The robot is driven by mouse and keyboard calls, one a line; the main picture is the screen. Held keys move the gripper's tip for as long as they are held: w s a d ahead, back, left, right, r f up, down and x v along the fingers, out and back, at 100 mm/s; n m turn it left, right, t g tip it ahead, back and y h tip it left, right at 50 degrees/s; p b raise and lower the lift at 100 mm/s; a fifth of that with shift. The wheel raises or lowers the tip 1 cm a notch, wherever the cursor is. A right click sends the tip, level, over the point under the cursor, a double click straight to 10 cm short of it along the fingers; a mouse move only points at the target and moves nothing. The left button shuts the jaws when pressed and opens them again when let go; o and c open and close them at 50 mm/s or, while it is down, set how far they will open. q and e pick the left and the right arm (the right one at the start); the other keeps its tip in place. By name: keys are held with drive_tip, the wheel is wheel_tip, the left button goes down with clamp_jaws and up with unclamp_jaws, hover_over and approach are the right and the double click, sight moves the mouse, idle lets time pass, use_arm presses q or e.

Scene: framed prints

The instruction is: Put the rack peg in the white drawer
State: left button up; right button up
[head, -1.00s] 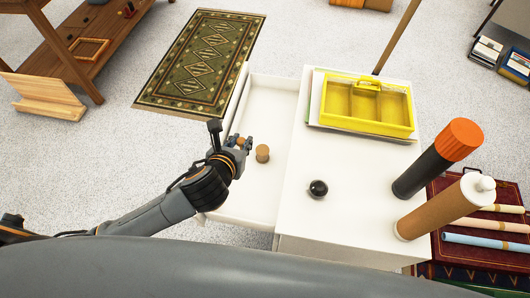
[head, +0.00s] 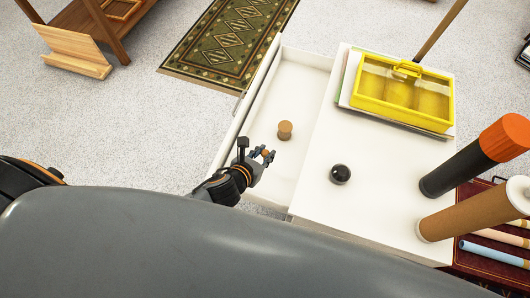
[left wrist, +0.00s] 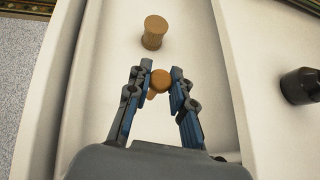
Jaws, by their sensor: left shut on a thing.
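The rack peg, a small wooden piece with a round head (left wrist: 160,80), is between the fingertips of my left gripper (left wrist: 160,84). In the head view the left gripper (head: 263,155) is shut on it, over the near part of the open white drawer (head: 259,113). The wrist view shows the drawer floor (left wrist: 202,50) beneath the peg; the height above it is hard to judge. A brown cork-like cylinder (head: 285,130) stands in the drawer just beyond the gripper, and also shows in the left wrist view (left wrist: 154,32). My right gripper is not in view.
The white cabinet top (head: 345,210) holds a black round knob-like object (head: 340,174), a yellow organiser (head: 402,93) on papers, an orange-capped dark tube (head: 470,158) and a brown tube (head: 470,208). A patterned rug (head: 228,42) lies beyond the drawer.

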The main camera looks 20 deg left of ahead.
sight(264, 151)
use_arm(q)
drive_tip(key=w+f, duration=0.1)
drive_tip(key=f, duration=0.1)
drive_tip(key=w+a+f, duration=0.1)
drive_tip(key=w+f, duration=0.1)
drive_tip(key=shift+b, duration=0.35)
drive_tip(key=shift+w+f+b, duration=0.1)
drive_tip(key=shift+f+b, duration=0.3)
drive_tip(key=shift+f, duration=1.25)
drive_tip(key=shift+a, duration=0.1)
drive_tip(key=o, duration=0.8)
drive_tip(key=shift+f, duration=0.1)
drive_tip(key=shift+o, duration=0.2)
